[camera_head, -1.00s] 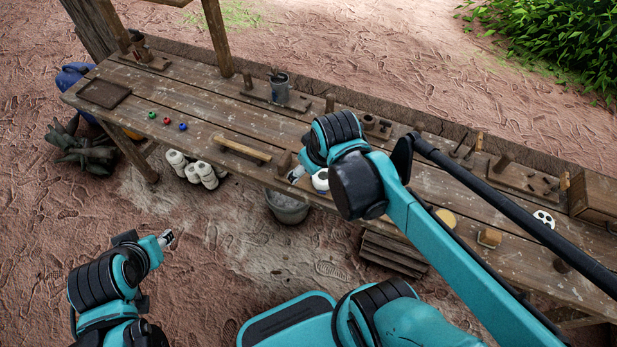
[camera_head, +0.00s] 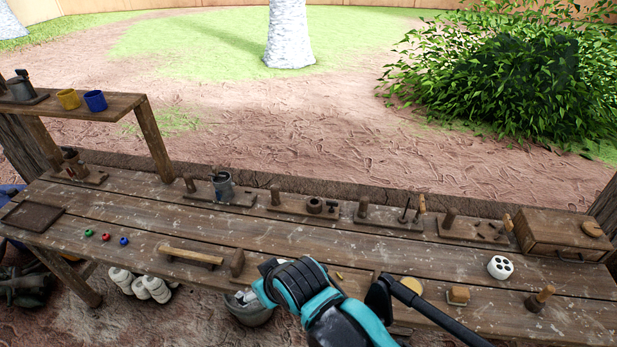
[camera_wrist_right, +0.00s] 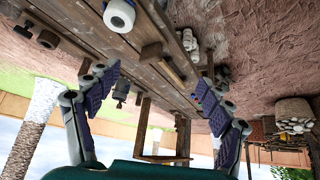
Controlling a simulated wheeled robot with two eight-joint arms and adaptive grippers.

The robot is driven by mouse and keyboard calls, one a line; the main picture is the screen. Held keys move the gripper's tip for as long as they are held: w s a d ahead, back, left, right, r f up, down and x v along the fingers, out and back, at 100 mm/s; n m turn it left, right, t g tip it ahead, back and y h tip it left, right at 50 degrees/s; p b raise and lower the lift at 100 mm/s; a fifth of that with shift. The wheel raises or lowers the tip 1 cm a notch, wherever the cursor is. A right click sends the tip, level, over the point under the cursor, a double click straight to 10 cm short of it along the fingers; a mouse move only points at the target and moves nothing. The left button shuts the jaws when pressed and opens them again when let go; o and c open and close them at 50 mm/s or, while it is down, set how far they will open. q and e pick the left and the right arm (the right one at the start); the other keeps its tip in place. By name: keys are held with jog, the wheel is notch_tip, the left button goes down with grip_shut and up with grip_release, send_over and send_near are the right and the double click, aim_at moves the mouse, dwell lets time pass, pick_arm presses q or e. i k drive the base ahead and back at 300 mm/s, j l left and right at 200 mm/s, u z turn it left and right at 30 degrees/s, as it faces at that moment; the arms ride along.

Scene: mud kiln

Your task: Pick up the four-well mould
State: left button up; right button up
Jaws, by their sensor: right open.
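I cannot make out the mould in the wrist view. My left gripper is out of view.
A wooden box (camera_head: 562,235) stands behind and right of the mould. A wooden-handled stamp (camera_head: 540,298) and a small wooden block (camera_head: 458,295) are near it. Tool racks line the bench's back. A white cylinder (camera_wrist_right: 119,14) shows in the wrist view.

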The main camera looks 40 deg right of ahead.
aim_at(500, 267)
jog(key=z, duration=2.95)
jog(key=i+l+u, duration=0.45)
jog(key=i, duration=0.2)
jog(key=i+l+u, duration=0.5)
jog(key=l, duration=0.2)
